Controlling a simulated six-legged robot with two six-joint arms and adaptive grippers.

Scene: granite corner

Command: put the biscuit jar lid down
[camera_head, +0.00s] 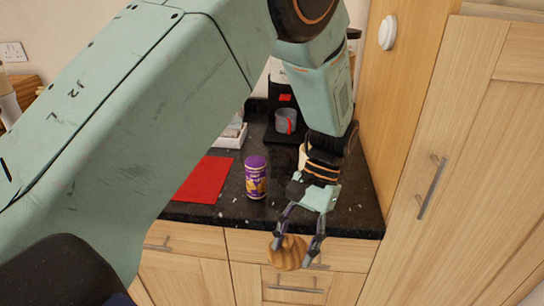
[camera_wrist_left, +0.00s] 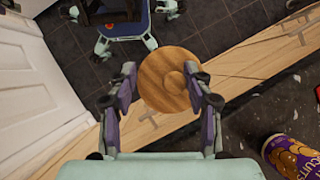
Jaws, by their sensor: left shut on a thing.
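The biscuit jar lid (camera_head: 288,253) is a round wooden disc with a raised knob. My left gripper (camera_head: 296,243) is shut on it and holds it in front of the counter edge, over the drawer fronts in the head view. In the left wrist view the lid (camera_wrist_left: 160,82) sits between the two fingers of the left gripper (camera_wrist_left: 160,98), its round face showing. A pale jar-like shape (camera_head: 303,157) stands on the counter behind the left wrist, mostly hidden, so I cannot tell what it is. My right gripper is not in view.
A purple biscuit tube (camera_head: 256,177) stands on the dark counter (camera_head: 228,205), beside a red mat (camera_head: 205,180). A coffee machine with a grey cup (camera_head: 287,121) is at the back. A tall wooden cabinet (camera_head: 465,170) bounds the right. Bare counter lies around the tube.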

